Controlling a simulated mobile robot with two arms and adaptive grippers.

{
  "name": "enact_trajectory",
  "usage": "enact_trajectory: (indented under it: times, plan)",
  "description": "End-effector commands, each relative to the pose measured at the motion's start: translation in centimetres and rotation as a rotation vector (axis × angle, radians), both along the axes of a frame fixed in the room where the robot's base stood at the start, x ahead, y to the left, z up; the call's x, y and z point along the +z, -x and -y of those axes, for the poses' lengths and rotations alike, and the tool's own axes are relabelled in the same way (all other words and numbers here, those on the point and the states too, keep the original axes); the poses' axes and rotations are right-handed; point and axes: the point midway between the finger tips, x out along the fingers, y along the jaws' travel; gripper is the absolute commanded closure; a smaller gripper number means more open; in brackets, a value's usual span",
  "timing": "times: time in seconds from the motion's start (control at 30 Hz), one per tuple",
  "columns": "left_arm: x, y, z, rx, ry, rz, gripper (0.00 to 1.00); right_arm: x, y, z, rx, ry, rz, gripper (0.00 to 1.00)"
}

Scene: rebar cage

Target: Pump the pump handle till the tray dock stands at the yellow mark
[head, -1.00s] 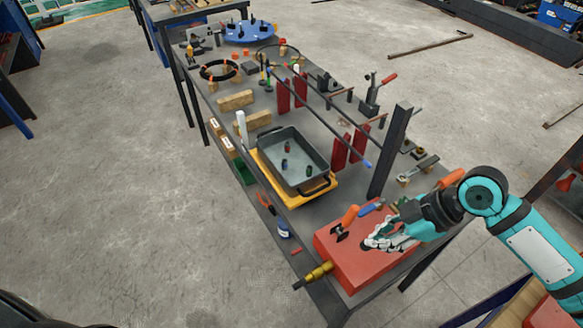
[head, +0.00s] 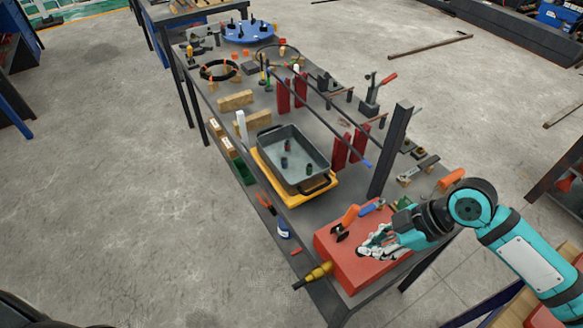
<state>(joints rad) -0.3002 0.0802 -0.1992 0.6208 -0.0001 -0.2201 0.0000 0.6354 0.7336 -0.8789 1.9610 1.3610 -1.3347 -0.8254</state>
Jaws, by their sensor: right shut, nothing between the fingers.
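A deep grey tray (head: 291,184) sits on a yellow platform (head: 305,198), which looks like the tray dock, at the near part of the long table. A white upright post (head: 242,128) stands at its far left corner; I cannot make out a yellow mark there. A red box (head: 345,267) stands at the table's near end with a short orange-gripped lever (head: 349,216) on top, perhaps the pump handle. My right gripper (head: 372,248) is shut and empty, low over the red box, right of and nearer than the lever. My left gripper is not in view.
A brass-coloured fitting (head: 318,272) sticks out of the red box's left side. A dark upright post (head: 390,150) stands behind the box. Red supports (head: 340,155) carry long bars beyond the tray. Another orange grip (head: 451,180) lies near my right arm.

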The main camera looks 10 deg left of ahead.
Motion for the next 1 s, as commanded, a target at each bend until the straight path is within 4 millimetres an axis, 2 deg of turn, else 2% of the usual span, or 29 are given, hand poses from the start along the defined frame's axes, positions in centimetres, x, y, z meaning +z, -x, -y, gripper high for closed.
enact_trajectory:
  times: [0.37,0.63,1.0]
  plan:
    - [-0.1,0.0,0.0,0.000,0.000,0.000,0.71,-0.4,0.1,0.0,0.000,0.002,-0.001,1.00]
    - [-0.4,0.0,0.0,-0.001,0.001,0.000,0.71,-1.6,0.4,-0.3,-0.001,0.002,-0.002,1.00]
    - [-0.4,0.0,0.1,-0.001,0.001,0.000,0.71,-1.8,0.5,-0.4,0.000,0.002,-0.001,1.00]
